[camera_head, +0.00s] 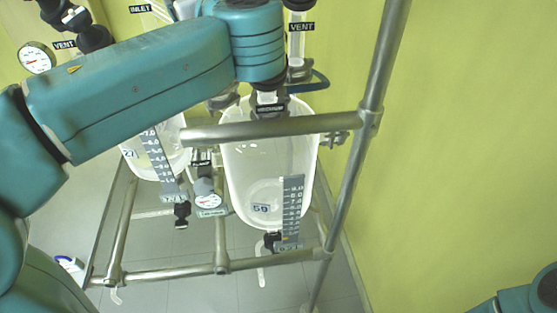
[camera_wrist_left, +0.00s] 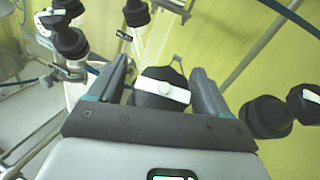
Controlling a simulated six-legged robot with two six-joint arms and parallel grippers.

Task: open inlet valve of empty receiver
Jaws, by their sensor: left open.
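My left gripper (camera_wrist_left: 160,72) is open in the wrist view, its two dark fingers on either side of a black valve knob (camera_wrist_left: 150,98) with a white bar. The bar lies crosswise, tilted slightly. No label is legible on this knob. In the head view my left arm covers the gripper and the valve. A clear glass receiver marked 59 (camera_head: 240,160) hangs in the frame and looks empty. Another receiver marked 27 (camera_head: 133,163) hangs to its left, partly behind my arm. An INLET label (camera_head: 140,9) shows at the top. My right gripper is out of view.
Metal frame bars (camera_head: 345,175) cross in front and right of the receivers. VENT labels (camera_head: 302,27) mark other fittings. A pressure gauge (camera_head: 36,58) is at upper left. In the wrist view, black fittings stand left (camera_wrist_left: 71,42) and right (camera_wrist_left: 266,117) of the fingers.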

